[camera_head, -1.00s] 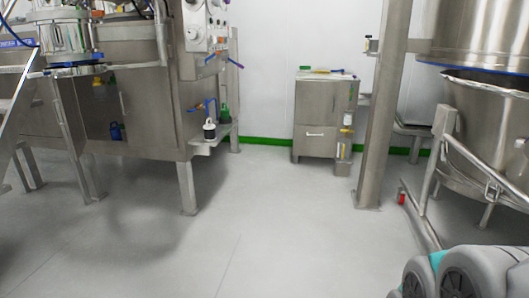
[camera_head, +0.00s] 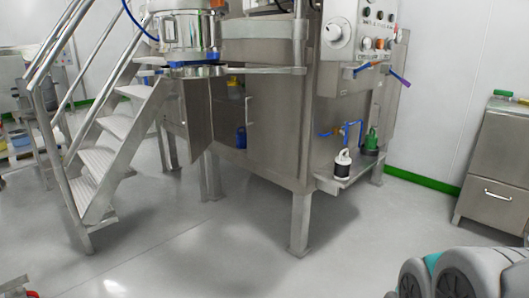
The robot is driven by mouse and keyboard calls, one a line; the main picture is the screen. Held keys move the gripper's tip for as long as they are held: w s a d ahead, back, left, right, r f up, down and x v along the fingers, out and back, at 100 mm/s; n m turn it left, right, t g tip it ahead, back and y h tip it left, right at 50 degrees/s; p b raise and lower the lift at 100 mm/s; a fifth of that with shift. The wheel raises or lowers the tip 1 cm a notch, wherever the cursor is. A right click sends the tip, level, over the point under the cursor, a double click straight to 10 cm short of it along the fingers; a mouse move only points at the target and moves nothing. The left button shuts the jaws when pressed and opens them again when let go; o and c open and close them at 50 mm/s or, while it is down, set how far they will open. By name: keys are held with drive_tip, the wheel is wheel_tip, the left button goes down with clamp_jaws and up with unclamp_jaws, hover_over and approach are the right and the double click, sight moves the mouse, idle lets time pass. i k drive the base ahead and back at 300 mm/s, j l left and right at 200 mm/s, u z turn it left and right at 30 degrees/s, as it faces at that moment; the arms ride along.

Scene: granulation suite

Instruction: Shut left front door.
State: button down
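The steel machine cabinet (camera_head: 330,130) stands in the middle of the view on legs. Its left front door (camera_head: 198,115) stands swung open, seen nearly edge-on as a narrow steel panel at the left of the opening. In the dark opening beside it a yellow item (camera_head: 234,88) and a blue bottle (camera_head: 241,138) show. To the right of the opening a flat front panel (camera_head: 270,130) with a vertical handle (camera_head: 249,112) looks closed. My gripper is not in view; only grey and teal parts of my arm show at the bottom right.
Steel stairs with rails (camera_head: 108,155) stand left of the cabinet, close to the open door. A steel vessel (camera_head: 190,35) on a bracket arm overhangs it. A low shelf (camera_head: 345,177) with bottles juts out at right. The floor (camera_head: 190,265) in front is clear.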

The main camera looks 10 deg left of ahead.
sight(195, 91)
drive_tip(key=i+j+u, duration=0.1)
drive_tip(key=i+u, duration=0.25)
drive_tip(key=i+j+u, duration=0.1)
drive_tip(key=i+u, duration=0.45)
drive_tip(key=u, duration=0.15)
